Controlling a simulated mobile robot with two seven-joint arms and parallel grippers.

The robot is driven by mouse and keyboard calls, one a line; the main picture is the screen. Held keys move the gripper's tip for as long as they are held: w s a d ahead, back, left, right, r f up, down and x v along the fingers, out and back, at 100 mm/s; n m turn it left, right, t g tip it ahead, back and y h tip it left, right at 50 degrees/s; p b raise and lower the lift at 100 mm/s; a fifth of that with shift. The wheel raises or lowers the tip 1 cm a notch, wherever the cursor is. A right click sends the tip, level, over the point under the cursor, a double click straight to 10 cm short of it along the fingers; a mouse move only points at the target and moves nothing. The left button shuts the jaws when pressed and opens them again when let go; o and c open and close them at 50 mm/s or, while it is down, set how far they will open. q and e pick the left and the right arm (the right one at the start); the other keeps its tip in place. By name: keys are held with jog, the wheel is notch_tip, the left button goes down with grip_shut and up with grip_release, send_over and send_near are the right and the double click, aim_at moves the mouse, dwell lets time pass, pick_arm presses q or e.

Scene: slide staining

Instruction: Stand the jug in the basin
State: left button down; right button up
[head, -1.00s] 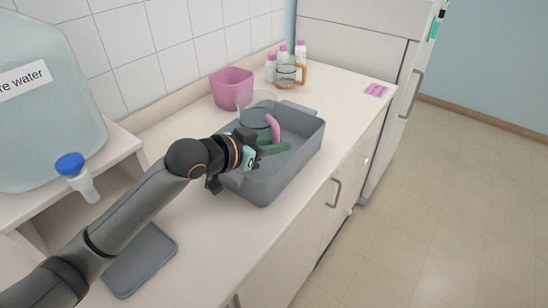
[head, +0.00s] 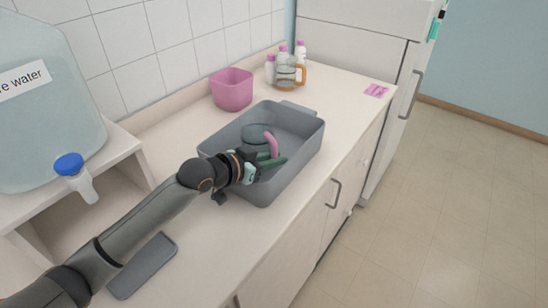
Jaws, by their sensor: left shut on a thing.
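The clear jug (head: 256,131) with a pink handle (head: 271,144) is inside the grey basin (head: 297,158) on the counter. It looks upright and low between the basin walls. I cannot tell whether its base touches the basin floor. My left gripper (head: 272,160) reaches over the basin's near left wall, and its green fingers are shut on the jug's handle. The gripper hides the lower part of the jug. My right gripper is not in view.
A pink tub (head: 232,90) stands behind the basin by the tiled wall. Several pink-capped bottles (head: 300,52) and an orange-handled glass jug (head: 286,74) stand at the back. A large water container (head: 45,120) is on a shelf at left. A grey slab (head: 143,265) lies in front.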

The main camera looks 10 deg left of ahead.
pick_arm(q)
jog(key=shift+f, duration=0.35)
jog(key=c, duration=1.1)
grip_release()
jog(key=shift+s+f, duration=0.15)
jog(key=shift+f, duration=0.2)
jog(key=shift+r, duration=0.25)
jog(key=shift+w+r+p+v, duration=0.1)
jog(key=shift+r+p+v, duration=0.1)
jog(key=shift+p+v, duration=0.95)
jog(key=shift+w+r+p+v, duration=0.15)
jog(key=shift+p+v, duration=0.6)
jog(key=shift+v, duration=0.7)
jog(key=shift+s+r+p+v, duration=0.1)
jog(key=shift+r+p+v, duration=0.1)
jog(key=shift+p+v, duration=0.95)
